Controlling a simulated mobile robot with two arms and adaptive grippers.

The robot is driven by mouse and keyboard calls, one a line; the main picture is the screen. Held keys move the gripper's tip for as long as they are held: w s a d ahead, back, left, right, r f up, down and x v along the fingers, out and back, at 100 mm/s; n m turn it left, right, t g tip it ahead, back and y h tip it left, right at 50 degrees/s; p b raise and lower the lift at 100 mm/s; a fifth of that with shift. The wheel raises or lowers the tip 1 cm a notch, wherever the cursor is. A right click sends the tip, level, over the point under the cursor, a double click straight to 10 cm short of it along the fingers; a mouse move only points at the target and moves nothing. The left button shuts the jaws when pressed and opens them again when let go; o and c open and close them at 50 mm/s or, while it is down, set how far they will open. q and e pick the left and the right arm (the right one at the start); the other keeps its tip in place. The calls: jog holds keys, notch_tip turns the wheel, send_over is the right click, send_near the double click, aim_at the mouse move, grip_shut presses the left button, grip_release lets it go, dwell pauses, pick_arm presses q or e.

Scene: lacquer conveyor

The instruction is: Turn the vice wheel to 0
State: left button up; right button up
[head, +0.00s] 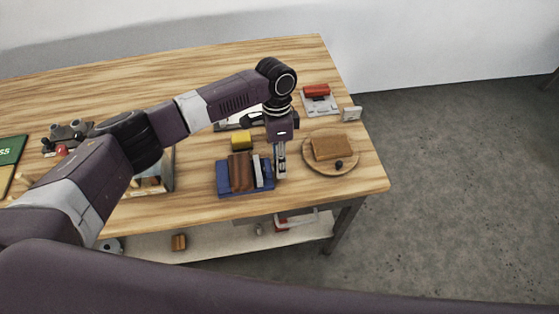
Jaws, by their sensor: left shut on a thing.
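A blue vice (223,188) stands near the front edge of the wooden table, with brown pieces (240,172) and a pale grey plate between its parts. My left gripper (280,174) points straight down at the vice's right end. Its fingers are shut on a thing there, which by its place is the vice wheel. The fingers hide the wheel, and no number or mark on it can be read. My right gripper is not in view.
Right of the gripper, a round wooden plate (312,166) holds a brown slab and a small dark ball. A yellow block (241,141) lies behind the vice. A red-topped grey device (317,93) stands at the back right. A lower shelf (215,243) holds small items.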

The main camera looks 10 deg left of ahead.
pick_arm(q)
jog(key=shift+r+p, duration=0.2)
jog(key=shift+p, duration=0.3)
jog(key=t+p, duration=0.1)
jog(key=p, duration=0.1)
jog(key=t+y+p, duration=0.1)
jog(key=t+p, duration=0.1)
jog(key=p, duration=0.1)
jog(key=shift+s+d+r, duration=0.1)
jog(key=shift+s+r, duration=0.05)
jog(key=shift+s, duration=0.2)
jog(key=shift+s+d+t+p, duration=0.1)
jog(key=shift+t+p, duration=0.6)
jog(key=shift+p, duration=0.05)
jog(key=shift+f+t+y+p, duration=0.3)
jog(key=shift+t+y+p, duration=0.25)
jog(key=shift+t, duration=0.45)
jog(key=shift+s, duration=0.1)
jog(key=shift+f, duration=0.1)
jog(key=o, duration=1.2)
jog(key=shift+c, duration=0.2)
jog(key=v, duration=1.2)
